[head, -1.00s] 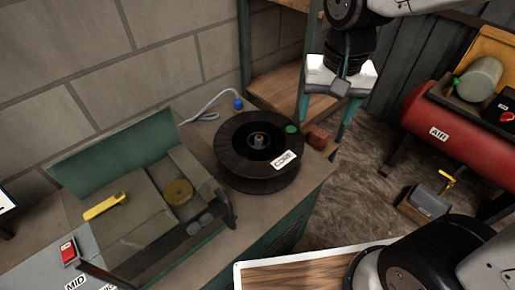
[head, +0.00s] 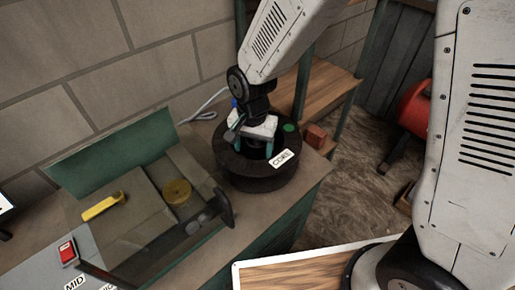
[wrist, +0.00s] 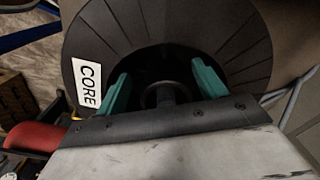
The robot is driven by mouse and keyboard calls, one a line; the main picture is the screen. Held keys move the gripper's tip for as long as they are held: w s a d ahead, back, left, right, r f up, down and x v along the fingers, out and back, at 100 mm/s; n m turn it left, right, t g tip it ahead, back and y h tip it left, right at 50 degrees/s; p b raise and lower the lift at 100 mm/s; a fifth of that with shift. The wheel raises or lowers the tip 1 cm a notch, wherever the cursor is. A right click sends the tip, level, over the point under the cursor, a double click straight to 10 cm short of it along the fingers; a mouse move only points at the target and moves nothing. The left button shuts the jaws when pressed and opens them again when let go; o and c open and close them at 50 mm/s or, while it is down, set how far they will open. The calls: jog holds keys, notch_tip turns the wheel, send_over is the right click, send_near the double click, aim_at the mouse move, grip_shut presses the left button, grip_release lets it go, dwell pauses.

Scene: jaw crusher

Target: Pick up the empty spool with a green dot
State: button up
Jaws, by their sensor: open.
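The black spool (head: 255,181) lies flat on the bench top in the head view. It has a white CORE label and a green dot on its upper face. In the wrist view the spool (wrist: 215,25) fills the top of the picture, with its label at the left. My gripper (head: 258,148) is over the middle of the spool, pointing down. In the wrist view my gripper (wrist: 160,85) is open, with its two green fingers on either side of the dark centre post (wrist: 165,97). I cannot tell whether the fingers touch the spool.
A machine with a green guard (head: 115,155) and yellow handle stands left of the spool on the bench (head: 262,222). A small brown block (head: 316,136) sits just right of the spool. A grey cable with a blue end lies behind it. A wooden-topped surface (head: 310,268) is in front.

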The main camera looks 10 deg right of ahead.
notch_tip(320, 180, down, 3)
jog(key=shift+r, duration=0.15)
jog(key=c, duration=1.3)
jog(key=shift+w, duration=0.1)
jog(key=shift+r, duration=0.15)
notch_tip(320, 180, up, 28)
jog(key=shift+f, duration=0.1)
grip_shut()
jog(key=o, duration=1.5)
grip_release()
